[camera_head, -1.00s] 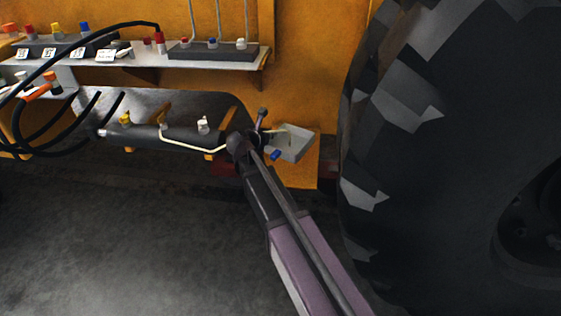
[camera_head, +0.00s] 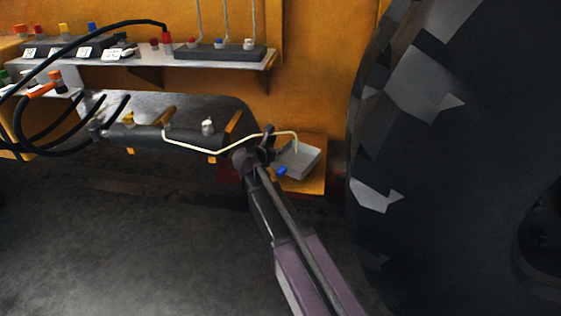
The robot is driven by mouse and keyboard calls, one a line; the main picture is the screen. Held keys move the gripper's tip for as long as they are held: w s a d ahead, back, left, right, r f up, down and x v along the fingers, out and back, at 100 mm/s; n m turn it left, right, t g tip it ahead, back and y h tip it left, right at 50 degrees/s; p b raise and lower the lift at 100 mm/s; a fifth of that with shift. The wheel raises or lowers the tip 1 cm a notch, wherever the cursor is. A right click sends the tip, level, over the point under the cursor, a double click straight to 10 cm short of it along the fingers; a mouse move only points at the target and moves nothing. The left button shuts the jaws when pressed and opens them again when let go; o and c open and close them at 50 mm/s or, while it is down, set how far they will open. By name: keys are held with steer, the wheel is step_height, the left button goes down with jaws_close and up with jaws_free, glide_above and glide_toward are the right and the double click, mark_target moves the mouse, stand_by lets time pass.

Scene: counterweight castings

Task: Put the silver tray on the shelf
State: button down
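The silver tray (camera_head: 304,163) is a small, shallow grey tray at the centre right, close to the big tyre. A grey shelf (camera_head: 130,73) runs along the orange wall higher up on the left. My gripper (camera_head: 267,148) is at the tray's left side. Its dark fingers are small and partly hidden by my wrist, so whether they grip the tray's edge is unclear. A small blue part (camera_head: 281,171) shows beside the gripper and tray.
A pale thin line (camera_head: 214,152) runs from the dark cylinder (camera_head: 180,135) to the tray, behind my gripper. A large black tyre (camera_head: 440,170) stands close on the right. Black hoses (camera_head: 45,130) hang at the left. A dark valve block (camera_head: 220,53) sits on the grey shelf. Floor at lower left is clear.

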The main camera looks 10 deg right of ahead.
mark_target(278, 159)
steer(key=shift+f, duration=0.1)
steer(key=shift+f+b, duration=1.85)
steer(key=shift+b, duration=0.05)
steer(key=shift+f, duration=0.15)
steer(key=c, duration=0.8)
jaws_free()
steer(key=shift+r, duration=0.2)
steer(key=shift+s+a+r, duration=0.1)
steer(key=shift+r, duration=0.05)
steer(key=p+v, duration=0.4)
steer(key=v, duration=0.7)
steer(key=shift+s+a+r+p, duration=0.1)
steer(key=shift+s+r+p, duration=0.1)
steer(key=shift+p, duration=0.1)
